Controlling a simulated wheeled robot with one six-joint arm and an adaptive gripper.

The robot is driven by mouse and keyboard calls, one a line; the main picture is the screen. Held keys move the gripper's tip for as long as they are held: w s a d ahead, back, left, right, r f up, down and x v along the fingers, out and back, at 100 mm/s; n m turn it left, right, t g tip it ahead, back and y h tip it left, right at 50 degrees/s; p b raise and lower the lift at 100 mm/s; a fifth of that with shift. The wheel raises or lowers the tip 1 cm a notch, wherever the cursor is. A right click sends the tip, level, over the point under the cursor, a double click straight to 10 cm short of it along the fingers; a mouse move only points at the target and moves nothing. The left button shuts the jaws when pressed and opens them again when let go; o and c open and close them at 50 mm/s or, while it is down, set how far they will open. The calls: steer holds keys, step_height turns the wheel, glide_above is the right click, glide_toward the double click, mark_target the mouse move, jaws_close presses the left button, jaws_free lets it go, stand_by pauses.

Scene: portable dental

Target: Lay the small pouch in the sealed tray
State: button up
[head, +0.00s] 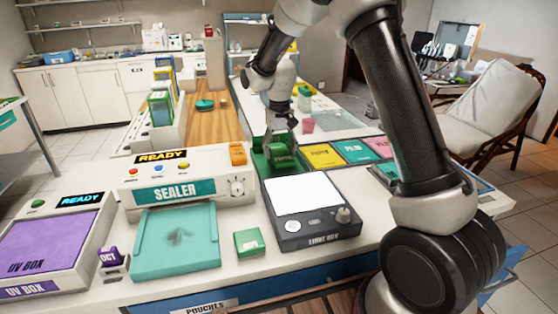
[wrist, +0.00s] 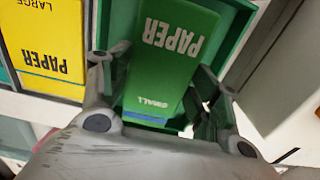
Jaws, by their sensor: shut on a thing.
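My gripper (wrist: 160,105) is shut on a green small paper pouch (wrist: 165,50), with one finger on each side of it. Its label reads PAPER SMALL, upside down in the wrist view. The pouch also shows in the head view (head: 284,157), in or just over a dark green bin (head: 262,160) behind the light box; I cannot tell whether it touches the bin. No tray with a readable "sealed" label shows. A teal tray-like piece (head: 384,174) at the right is partly hidden by my arm.
The sealer (head: 185,188) has a teal bed (head: 175,262) in front. Nearby are the light box (head: 312,228), a green block (head: 249,242), the UV box (head: 45,250) and a purple OCT item (head: 109,258).

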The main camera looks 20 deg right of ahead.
mark_target(280, 152)
steer(key=shift+f, duration=2)
steer(key=shift+f, duration=0.15)
steer(key=o, duration=1.1)
steer(key=shift+c, duration=0.2)
